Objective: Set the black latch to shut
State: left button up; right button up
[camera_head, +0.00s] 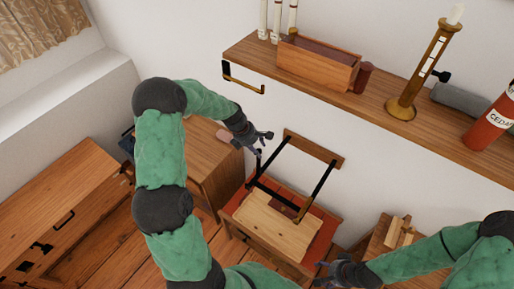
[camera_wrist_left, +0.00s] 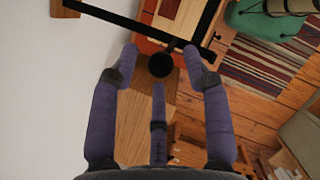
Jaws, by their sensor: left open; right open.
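A fold-down board with black metal bars hangs from a wooden wall rail (camera_head: 314,149); its pale wooden panel (camera_head: 272,228) lies low over a red-topped table. The black latch appears to be the bar (camera_wrist_left: 115,18) with a round black knob (camera_wrist_left: 160,65) in the left wrist view. My left gripper (camera_head: 258,143) is open beside the left bar, near the wall. In the left wrist view its spread fingers (camera_wrist_left: 160,78) surround the knob's picture position; contact cannot be told. My right gripper (camera_head: 332,270) is open and empty at the bottom, away from the board.
A wall shelf (camera_head: 340,95) above holds a wooden box (camera_head: 318,64), a brass candlestick (camera_head: 412,85) and a red canister (camera_head: 490,122). A black bracket (camera_head: 243,79) is on the wall below it. A wooden cabinet (camera_head: 205,160) stands left of the table.

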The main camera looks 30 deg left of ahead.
pick_arm(q)
jog(key=shift+w+f, duration=0.1)
jog(key=shift+f, duration=0.15)
grip_shut()
